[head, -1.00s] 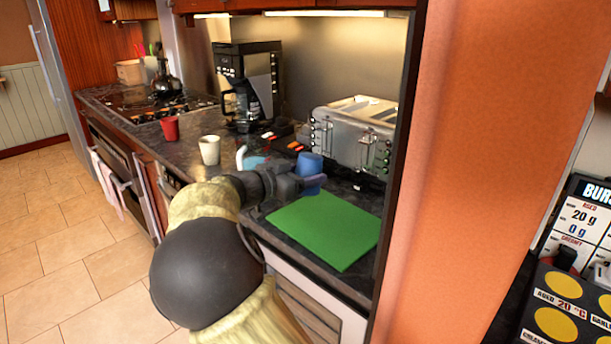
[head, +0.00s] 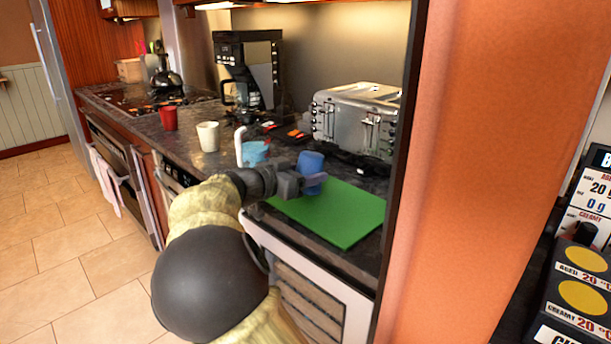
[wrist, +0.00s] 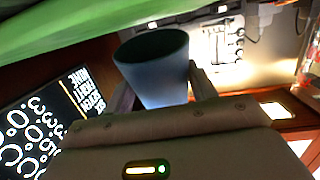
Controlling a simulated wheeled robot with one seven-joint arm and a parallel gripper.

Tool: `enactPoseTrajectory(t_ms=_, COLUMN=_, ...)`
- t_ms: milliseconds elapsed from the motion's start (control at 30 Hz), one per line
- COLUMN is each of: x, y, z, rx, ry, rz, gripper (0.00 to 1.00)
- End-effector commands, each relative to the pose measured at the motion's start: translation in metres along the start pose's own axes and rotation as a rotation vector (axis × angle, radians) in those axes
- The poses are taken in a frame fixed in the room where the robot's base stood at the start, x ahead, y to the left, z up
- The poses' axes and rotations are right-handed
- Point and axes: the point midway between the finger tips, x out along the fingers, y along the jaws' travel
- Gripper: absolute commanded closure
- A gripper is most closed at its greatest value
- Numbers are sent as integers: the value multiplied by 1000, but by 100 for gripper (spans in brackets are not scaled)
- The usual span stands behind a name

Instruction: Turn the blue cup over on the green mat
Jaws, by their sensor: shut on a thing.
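The blue cup (head: 311,162) is in my gripper (head: 315,182), at the back-left edge of the green mat (head: 345,222) in the head view. In the wrist view the cup (wrist: 160,78) sits between the two fingers, its dark open mouth facing away from the palm. My gripper (wrist: 162,92) is shut on it. The green mat (wrist: 60,35) fills the upper left of the wrist view, apart from the cup there. The cup's lower part is partly hidden by the gripper in the head view, and I cannot tell its exact tilt.
A light-blue cup (head: 255,152) stands left of the held cup, with a white cup (head: 208,137) and a red cup (head: 169,118) farther left. A toaster (head: 355,118) and a coffee maker (head: 250,70) stand behind. The mat's surface is bare.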

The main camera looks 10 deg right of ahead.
Motion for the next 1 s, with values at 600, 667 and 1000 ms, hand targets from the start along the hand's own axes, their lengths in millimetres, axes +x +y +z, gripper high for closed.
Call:
enactPoseTrajectory(t_ms=600, x=1, y=0, z=7, rx=0, ry=0, rz=-1, gripper=20)
enactPoseTrajectory(t_ms=667, x=1, y=0, z=7, rx=0, ry=0, rz=-1, gripper=18)
enactPoseTrajectory(t_ms=1000, x=-4, y=0, z=7, rx=-1, ry=0, rz=-1, gripper=18)
